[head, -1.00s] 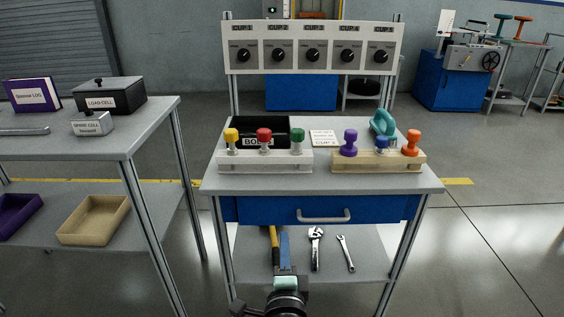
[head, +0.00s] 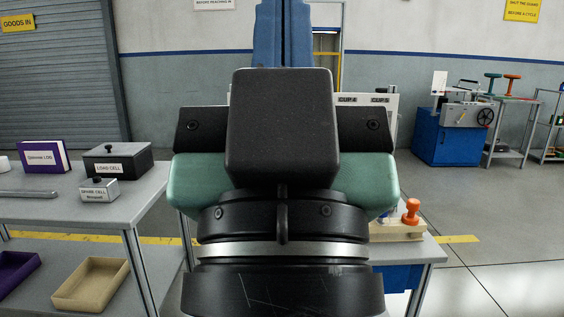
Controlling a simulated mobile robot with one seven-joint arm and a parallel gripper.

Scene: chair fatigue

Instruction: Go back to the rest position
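My gripper (head: 283,25) stands upright, very close in front of the head camera. Its two blue fingers point up side by side, with no gap seen between them and nothing seen held. The tips reach the top edge of the picture. The black wrist block and green hand sides hide most of the middle of the view.
A workbench (head: 432,250) behind my arm is mostly hidden; an orange-knobbed piece (head: 411,211) shows at its right. On the left, a grey table (head: 130,200) bears a load cell box (head: 118,162), a smaller labelled box and a purple book. Clear floor lies at right.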

